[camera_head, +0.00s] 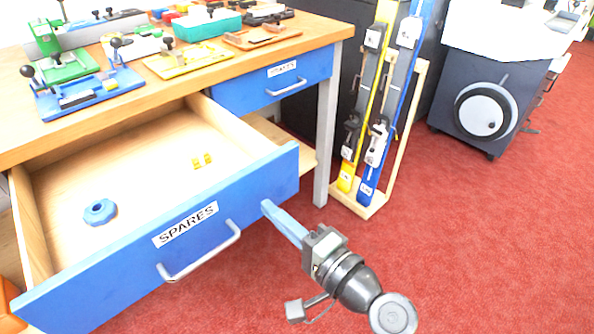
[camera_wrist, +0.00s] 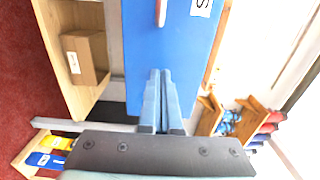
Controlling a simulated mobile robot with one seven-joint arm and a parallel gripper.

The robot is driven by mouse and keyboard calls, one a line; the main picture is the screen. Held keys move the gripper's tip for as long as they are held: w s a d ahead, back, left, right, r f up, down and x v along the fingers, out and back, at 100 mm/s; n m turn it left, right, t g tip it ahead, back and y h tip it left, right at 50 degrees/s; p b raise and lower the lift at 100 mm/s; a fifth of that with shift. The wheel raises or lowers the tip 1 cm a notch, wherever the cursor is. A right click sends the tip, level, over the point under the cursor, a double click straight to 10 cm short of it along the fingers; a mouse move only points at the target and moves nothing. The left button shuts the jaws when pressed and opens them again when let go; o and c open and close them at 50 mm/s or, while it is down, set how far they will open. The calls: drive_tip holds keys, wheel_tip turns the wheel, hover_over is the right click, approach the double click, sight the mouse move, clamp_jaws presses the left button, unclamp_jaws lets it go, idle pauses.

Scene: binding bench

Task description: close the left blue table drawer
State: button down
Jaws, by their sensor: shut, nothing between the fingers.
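The left blue drawer (camera_head: 110,285) is pulled well out from the wooden table, with a "SPARES" label and a metal handle (camera_head: 200,252) on its front. Inside lie a blue knob (camera_head: 100,211) and small yellow pieces (camera_head: 202,160). My gripper (camera_head: 266,206) is shut and empty, its blue fingers pointing at the right end of the drawer front, right of the handle. In the wrist view, the shut fingertips (camera_wrist: 160,74) overlap a blue drawer front (camera_wrist: 172,45); whether they touch it I cannot tell.
A second blue drawer (camera_head: 272,84) to the right is closed. Jigs and a teal box (camera_head: 208,24) stand on the tabletop (camera_head: 130,100). A table leg (camera_head: 326,135) and a rack of blue and yellow clamps (camera_head: 372,205) stand right of the drawer. Red floor (camera_head: 470,240) is clear at right.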

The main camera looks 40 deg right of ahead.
drive_tip(key=shift+w, duration=0.7)
